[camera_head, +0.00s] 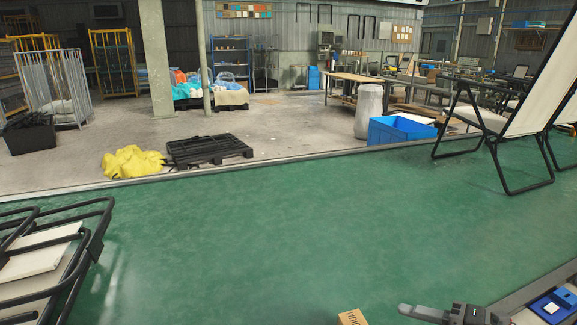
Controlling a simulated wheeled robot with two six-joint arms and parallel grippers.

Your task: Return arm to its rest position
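Part of my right gripper (425,313) shows at the bottom edge, right of centre. A grey finger points left, and the rest is cut off by the frame, so I cannot tell if it is open or shut. My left gripper is not in view. A lounger (540,85) with a black tube frame and pale panel stands unfolded on the green floor at the right, cut by the edge. Black tube frames with pale panels (38,262) lie at the lower left, also cut off. My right gripper is apart from both.
A small cardboard box (352,318) shows at the bottom edge, left of the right gripper. A blue item (556,304) lies on a surface at the lower right. A blue crate (400,130), black pallet (208,149) and yellow heap (133,162) stand farther back. The middle green floor is clear.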

